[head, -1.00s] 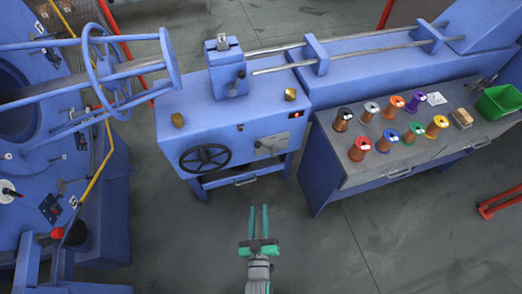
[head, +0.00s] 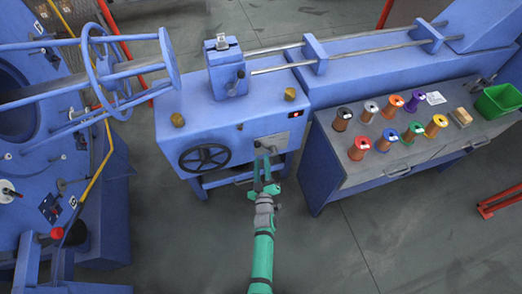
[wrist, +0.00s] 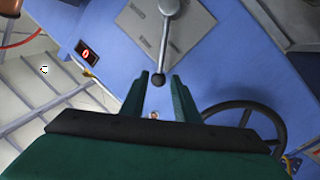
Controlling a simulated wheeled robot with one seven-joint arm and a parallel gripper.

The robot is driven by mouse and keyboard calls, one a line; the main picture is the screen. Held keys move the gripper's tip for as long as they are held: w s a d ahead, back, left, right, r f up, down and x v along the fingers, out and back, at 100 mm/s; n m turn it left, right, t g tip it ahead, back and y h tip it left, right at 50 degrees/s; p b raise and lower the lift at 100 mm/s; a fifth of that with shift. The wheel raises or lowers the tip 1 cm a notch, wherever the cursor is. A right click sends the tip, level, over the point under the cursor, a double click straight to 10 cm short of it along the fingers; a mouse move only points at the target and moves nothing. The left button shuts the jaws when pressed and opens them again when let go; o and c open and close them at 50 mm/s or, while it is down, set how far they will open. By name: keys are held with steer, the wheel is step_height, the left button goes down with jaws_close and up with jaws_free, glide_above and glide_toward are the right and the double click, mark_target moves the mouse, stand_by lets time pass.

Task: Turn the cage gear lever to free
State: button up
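The lever is a grey rod ending in a black ball knob (wrist: 158,79), hanging from a round grey hub (wrist: 169,7) on a grey plate (wrist: 138,28) in the wrist view. In the head view the plate (head: 281,142) is on the front of the blue machine, and the lever (head: 258,146) is at its left part. My gripper (head: 262,164) is open in front of the plate. In the wrist view the knob appears between the tips of the two green fingers; I see no clear contact. Any plate markings are too small to read.
A black handwheel (head: 204,158) is left of the lever. A red-lit display (wrist: 88,52) is on the panel. A second lever with a dark knob (head: 240,74) is on the upper block. A bench (head: 345,182) with several coloured spools stands at the right. Grey floor is clear in front.

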steer(key=w, duration=0.6)
steer(key=shift+w+a, duration=0.3)
steer(key=shift+a, duration=0.05)
steer(key=shift+r, duration=0.1)
jaws_close()
